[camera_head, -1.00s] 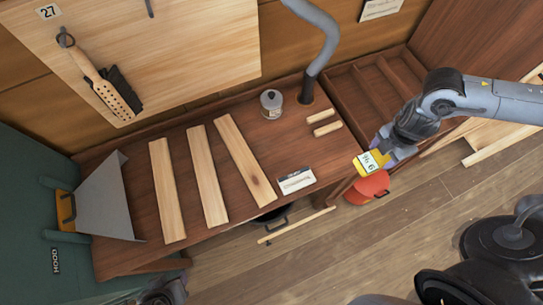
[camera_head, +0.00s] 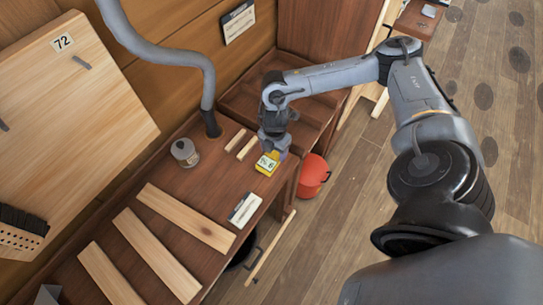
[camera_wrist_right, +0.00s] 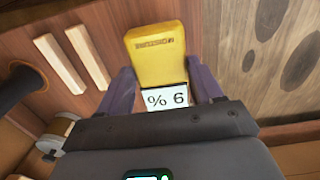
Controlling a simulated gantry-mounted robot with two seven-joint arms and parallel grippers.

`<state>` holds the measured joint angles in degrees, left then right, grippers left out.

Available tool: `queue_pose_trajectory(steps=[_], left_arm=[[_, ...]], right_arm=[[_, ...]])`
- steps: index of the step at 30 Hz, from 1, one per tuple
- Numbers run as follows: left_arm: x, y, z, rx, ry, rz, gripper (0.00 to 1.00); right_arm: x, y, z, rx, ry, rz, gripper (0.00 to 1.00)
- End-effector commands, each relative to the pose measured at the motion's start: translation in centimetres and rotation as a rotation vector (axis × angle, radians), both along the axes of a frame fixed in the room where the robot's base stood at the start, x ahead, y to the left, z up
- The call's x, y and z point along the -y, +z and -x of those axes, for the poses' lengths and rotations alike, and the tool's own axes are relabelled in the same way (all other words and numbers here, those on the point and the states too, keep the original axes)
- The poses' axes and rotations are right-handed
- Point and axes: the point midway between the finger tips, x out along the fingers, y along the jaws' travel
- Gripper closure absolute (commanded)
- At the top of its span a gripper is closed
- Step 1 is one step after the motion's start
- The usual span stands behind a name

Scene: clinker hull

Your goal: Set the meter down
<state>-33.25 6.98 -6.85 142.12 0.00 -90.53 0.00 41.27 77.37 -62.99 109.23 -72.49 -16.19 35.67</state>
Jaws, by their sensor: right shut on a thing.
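The meter (camera_head: 267,163) is a small yellow block with a white display. My right gripper (camera_head: 273,150) is shut on it at the right end of the brown workbench (camera_head: 207,178). In the right wrist view the meter (camera_wrist_right: 156,50) sits between the two purple fingers, with its display close to the palm. The fingers (camera_wrist_right: 165,88) are on either side of it. I cannot tell whether its underside touches the bench top. My left gripper is not in view.
Two short wooden pieces (camera_head: 247,149) and a grey lidded tin (camera_head: 185,153) are left of the meter. A white card (camera_head: 245,209) lies in front, near long planks (camera_head: 187,217). A red bucket (camera_head: 313,174) stands right, below bench height. A grey hose (camera_head: 208,85) rises behind.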

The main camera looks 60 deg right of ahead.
Motion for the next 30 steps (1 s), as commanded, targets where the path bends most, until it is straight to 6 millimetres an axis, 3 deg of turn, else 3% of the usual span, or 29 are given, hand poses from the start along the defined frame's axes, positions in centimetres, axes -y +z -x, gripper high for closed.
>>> queue_pose_trajectory(steps=[8,18,29,30], left_arm=[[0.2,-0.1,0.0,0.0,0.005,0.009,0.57],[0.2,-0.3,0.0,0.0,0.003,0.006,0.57],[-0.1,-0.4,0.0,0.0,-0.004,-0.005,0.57],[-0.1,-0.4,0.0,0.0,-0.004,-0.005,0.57]], right_arm=[[-0.1,-1.0,-0.8,-0.001,0.0,0.001,0.7],[-0.1,-4.5,-0.8,0.0,0.0,0.002,0.7],[-0.1,-4.8,-0.8,0.0,0.001,0.001,0.7],[-0.1,-4.8,-0.8,-0.001,0.001,0.001,0.33]])
